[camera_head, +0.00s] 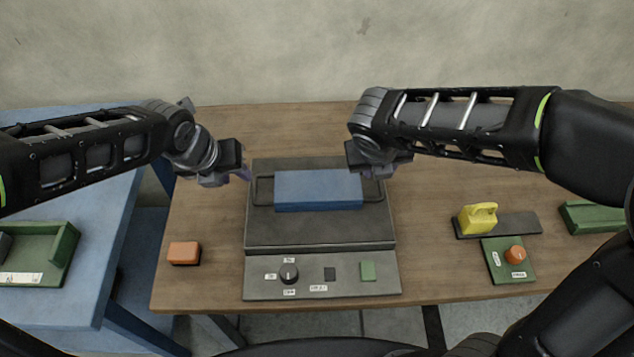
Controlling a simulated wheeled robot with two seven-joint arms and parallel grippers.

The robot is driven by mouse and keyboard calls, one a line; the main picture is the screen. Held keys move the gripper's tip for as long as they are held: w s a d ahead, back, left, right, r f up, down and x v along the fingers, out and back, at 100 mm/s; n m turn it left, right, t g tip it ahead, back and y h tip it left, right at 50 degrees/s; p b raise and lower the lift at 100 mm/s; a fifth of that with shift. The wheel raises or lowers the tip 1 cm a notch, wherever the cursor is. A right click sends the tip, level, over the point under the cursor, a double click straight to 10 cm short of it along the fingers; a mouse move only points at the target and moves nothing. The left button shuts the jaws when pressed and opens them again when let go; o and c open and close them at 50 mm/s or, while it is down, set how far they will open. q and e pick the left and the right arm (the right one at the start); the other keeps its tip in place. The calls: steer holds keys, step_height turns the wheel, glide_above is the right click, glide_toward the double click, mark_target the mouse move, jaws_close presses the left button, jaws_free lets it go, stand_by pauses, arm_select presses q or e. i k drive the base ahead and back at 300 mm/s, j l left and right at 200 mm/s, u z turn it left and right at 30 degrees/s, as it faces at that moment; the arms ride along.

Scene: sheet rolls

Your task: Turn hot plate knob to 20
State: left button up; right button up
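The hot plate (320,230) is a dark grey unit in the middle of the wooden table, with a blue block (318,190) on its upper part. Its front panel carries a round black knob (288,273) with small white labels around it, too small to read. A dark square and a green square button (367,271) sit to the knob's right. My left gripper (245,174) is at the plate's upper left corner, above and left of the knob. My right gripper (372,172) is near the plate's upper right corner, mostly hidden by its own wrist. Finger opening is unclear on both.
An orange block (184,253) lies left of the plate. Green trays (62,252) stand at both sides.

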mark_target(288, 272)
steer(key=k+j, duration=0.7)
steer(key=k, duration=0.2)
